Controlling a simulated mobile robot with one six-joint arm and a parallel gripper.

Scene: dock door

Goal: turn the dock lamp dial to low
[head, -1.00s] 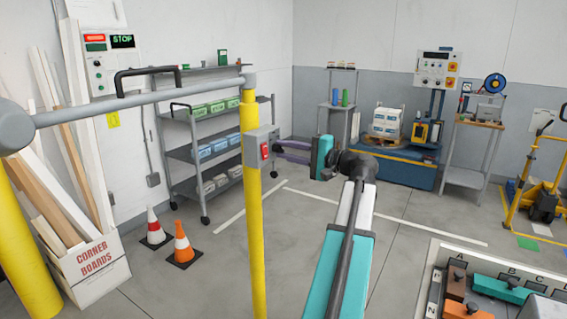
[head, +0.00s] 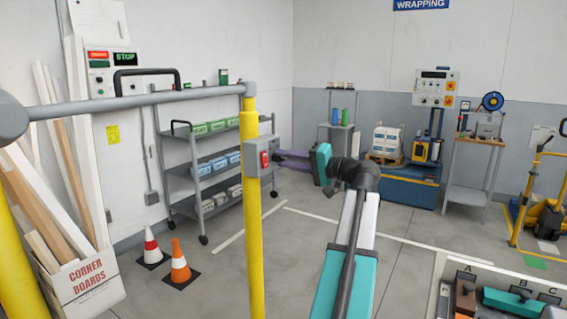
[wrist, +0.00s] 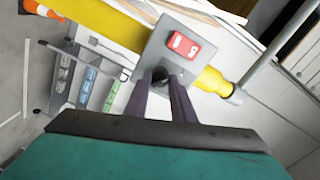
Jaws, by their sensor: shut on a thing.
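The dock lamp box is a small grey box (head: 253,157) fixed to a yellow post, with a red rocker switch (head: 264,158) on its face. In the wrist view the box (wrist: 202,67) shows the red switch (wrist: 180,45) and, below it, a black dial (wrist: 160,74). My gripper (wrist: 164,84) has its two dark purple fingers around the dial, shut on it. In the head view my gripper (head: 279,155) reaches the box from the right, and the dial is hidden there. The dial's setting and any marks cannot be read.
The yellow post (head: 254,230) carries a grey rail (head: 140,102) running left. A grey shelf cart (head: 215,165), traffic cones (head: 180,264) and a corner boards box (head: 88,282) stand behind to the left. A tray of parts (head: 440,295) is at lower right. Open floor lies between.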

